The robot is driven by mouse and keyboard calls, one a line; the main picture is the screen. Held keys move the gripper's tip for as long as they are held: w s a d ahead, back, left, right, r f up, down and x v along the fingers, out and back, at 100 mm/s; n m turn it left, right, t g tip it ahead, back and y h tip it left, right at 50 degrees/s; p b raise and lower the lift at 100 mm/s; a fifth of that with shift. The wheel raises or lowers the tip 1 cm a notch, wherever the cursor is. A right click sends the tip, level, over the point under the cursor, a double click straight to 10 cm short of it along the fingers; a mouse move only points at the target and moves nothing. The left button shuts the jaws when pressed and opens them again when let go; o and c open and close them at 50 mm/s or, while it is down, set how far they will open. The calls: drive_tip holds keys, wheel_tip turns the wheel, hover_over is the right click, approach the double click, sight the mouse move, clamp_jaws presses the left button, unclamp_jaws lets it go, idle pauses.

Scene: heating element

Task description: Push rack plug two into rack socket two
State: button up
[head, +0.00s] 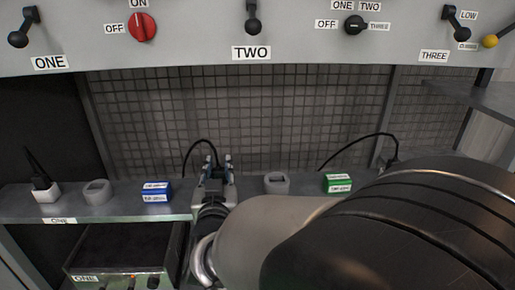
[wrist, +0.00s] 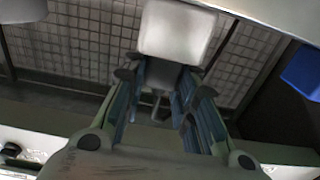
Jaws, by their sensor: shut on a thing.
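My gripper (head: 217,163) is at the shelf in the middle of the head view, between the blue box and a grey ring-shaped holder. In the wrist view its two fingers (wrist: 163,80) are shut on a mostly hidden thing, which seems to be rack plug two. A black cable (head: 201,142) loops up beside the fingers. A pale block (wrist: 178,32), probably rack socket two, lies just beyond the fingertips in the wrist view. Whether plug and block touch, and how deep the plug sits, I cannot tell.
The shelf (head: 120,213) also holds a white socket with a black plug (head: 45,190), grey holders (head: 97,192) (head: 277,183), a blue box (head: 156,191) and a green box (head: 338,183). A wire grid stands behind; a switch panel (head: 200,40) hangs above. My arm hides the lower right.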

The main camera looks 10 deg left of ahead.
drive_tip(key=shift+c, duration=1.1)
drive_tip(key=shift+r, duration=0.15)
